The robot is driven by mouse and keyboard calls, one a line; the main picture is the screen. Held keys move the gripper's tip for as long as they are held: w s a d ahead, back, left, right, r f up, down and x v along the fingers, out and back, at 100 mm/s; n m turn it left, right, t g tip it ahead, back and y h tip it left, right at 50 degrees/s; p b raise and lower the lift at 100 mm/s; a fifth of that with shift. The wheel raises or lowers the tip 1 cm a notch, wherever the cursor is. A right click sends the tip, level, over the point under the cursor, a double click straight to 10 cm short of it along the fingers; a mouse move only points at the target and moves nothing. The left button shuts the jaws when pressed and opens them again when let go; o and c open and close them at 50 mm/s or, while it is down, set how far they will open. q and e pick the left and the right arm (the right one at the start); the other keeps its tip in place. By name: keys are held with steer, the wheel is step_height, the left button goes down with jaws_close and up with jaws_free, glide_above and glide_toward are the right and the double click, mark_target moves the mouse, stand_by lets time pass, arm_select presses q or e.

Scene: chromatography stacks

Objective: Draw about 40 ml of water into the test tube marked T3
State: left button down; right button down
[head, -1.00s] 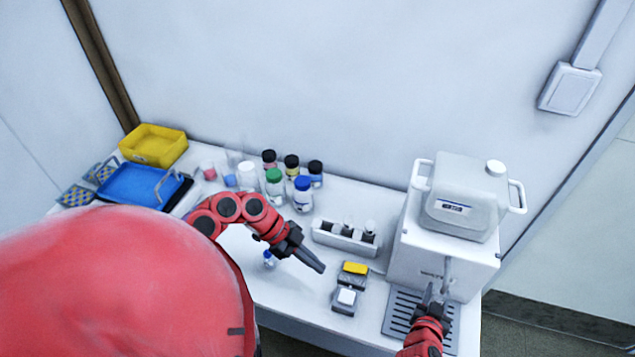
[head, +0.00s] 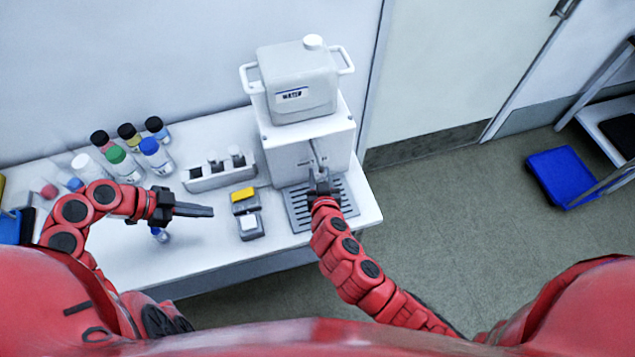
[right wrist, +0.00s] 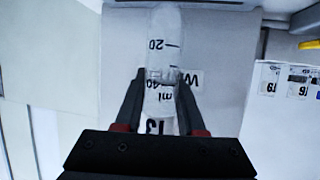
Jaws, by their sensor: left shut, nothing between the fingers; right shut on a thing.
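My right gripper (head: 320,187) is shut on a clear test tube under the spout of the white water dispenser (head: 304,150), over its grey drip tray (head: 340,207). In the right wrist view the tube (right wrist: 164,30) stands between the fingers (right wrist: 160,82). Its black marks include an upside-down 20, a 40 ml mark partly between the fingertips, and a label that looks like T3, partly hidden by the gripper body. The water level cannot be told. My left gripper (head: 212,211) is shut and empty above the table, left of the dispenser.
A white rack (head: 220,180) with tubes stands left of the dispenser. In front of it is a small device with a yellow top (head: 243,194) and a white button (head: 248,223). Several capped bottles (head: 122,165) stand at the back left.

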steer(key=shift+s+d+f+b, duration=0.1)
steer(key=shift+s+b, duration=0.3)
steer(key=shift+s+d+b, duration=0.3)
steer(key=shift+s+b, duration=0.3)
steer(key=shift+s, duration=0.3)
steer(key=shift+s+d+b, duration=0.3)
steer(key=shift+s+b, duration=0.25)
steer(key=shift+s, duration=0.35)
steer(key=s+b, duration=0.1)
steer(key=s+d+b, duration=0.1)
steer(key=s, duration=0.1)
steer(key=shift+s+f+b, duration=0.1)
steer(key=shift+s+b, duration=0.15)
steer(key=shift+b, duration=0.15)
steer(key=shift+s+d+b, duration=0.25)
steer(key=shift+s+b, duration=0.25)
steer(key=shift+s, duration=0.1)
steer(key=shift+s+d+r, duration=0.1)
steer(key=shift+s+r, duration=0.1)
